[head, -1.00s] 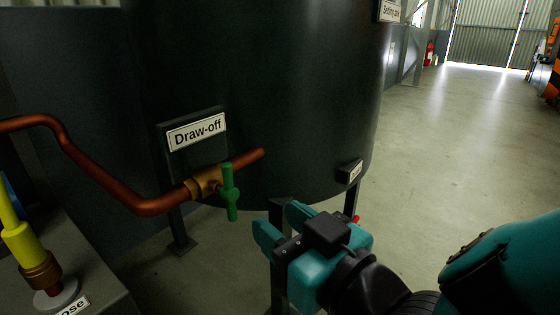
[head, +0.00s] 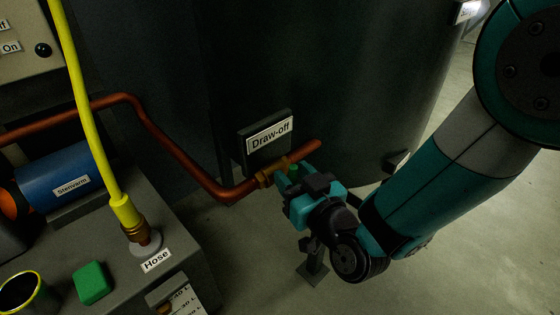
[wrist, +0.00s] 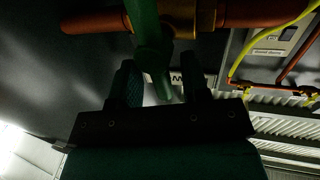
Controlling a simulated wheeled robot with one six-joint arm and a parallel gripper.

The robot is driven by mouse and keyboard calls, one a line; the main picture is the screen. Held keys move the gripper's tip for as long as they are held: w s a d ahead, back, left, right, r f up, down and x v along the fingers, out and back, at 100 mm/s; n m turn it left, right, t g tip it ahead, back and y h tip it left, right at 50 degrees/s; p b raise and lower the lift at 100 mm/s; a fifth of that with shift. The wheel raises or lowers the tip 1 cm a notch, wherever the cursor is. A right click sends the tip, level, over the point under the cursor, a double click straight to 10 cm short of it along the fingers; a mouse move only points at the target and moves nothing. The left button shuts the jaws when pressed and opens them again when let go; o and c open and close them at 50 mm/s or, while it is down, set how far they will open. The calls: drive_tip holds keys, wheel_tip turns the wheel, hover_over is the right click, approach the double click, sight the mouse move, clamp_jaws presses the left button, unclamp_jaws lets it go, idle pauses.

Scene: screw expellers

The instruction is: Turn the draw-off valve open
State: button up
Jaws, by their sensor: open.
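The draw-off valve has a brass body (head: 266,178) on a copper pipe, just below the "Draw-off" sign (head: 269,136) on the dark tank. Its green lever handle (head: 293,170) is mostly hidden behind my gripper (head: 291,176) in the head view. In the wrist view the green handle (wrist: 148,38) hangs down from the brass body (wrist: 206,18) and its lower end reaches between the two fingers of my gripper (wrist: 160,78). The jaws are open, one on each side of the handle. I cannot tell whether either finger touches it.
The copper pipe (head: 170,145) runs left from the valve. A grey bench (head: 195,240) at the left carries a yellow hose (head: 85,110), a green block (head: 92,283) and a blue cylinder (head: 65,180). The dark tank (head: 340,80) stands close behind the valve. Floor shows below.

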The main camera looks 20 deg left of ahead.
drive_tip(key=shift+a, duration=0.1)
drive_tip(key=shift+c, duration=0.3)
clamp_jaws()
